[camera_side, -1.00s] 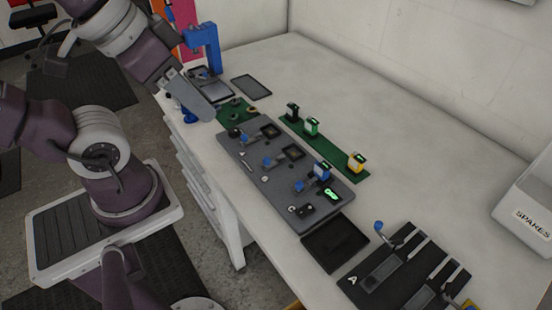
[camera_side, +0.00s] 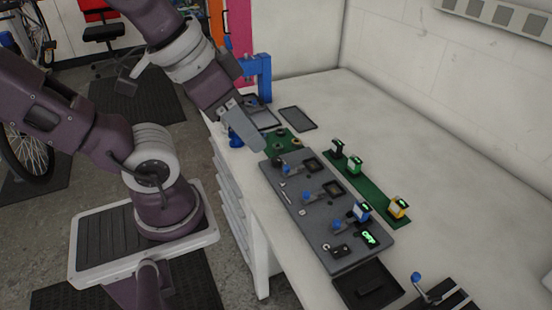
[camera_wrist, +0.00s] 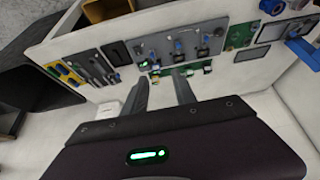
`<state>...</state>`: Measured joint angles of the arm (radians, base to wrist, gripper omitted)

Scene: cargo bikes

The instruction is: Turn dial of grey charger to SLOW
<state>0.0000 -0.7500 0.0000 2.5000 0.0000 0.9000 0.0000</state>
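A grey charger board (camera_side: 310,238) lies on the white bench. It carries several blue levers, square dark bays and a lit green display (camera_side: 369,237). A blue-and-white block (camera_side: 361,212) sits at its near-right bay. A small black knob shows by its far-left end, partly screened by my gripper; I cannot read any dial setting or the word SLOW. My gripper (camera_side: 259,147) hangs above that far-left end, apart from the board. In the wrist view my gripper (camera_wrist: 161,76) has two dark fingers spread with nothing between them. The board (camera_wrist: 152,47) shows beyond the fingertips.
A green strip (camera_side: 374,193) with black, green and yellow blocks lies right of the board. A blue stand (camera_side: 262,75) rises at the far end. The bench's right side is clear.

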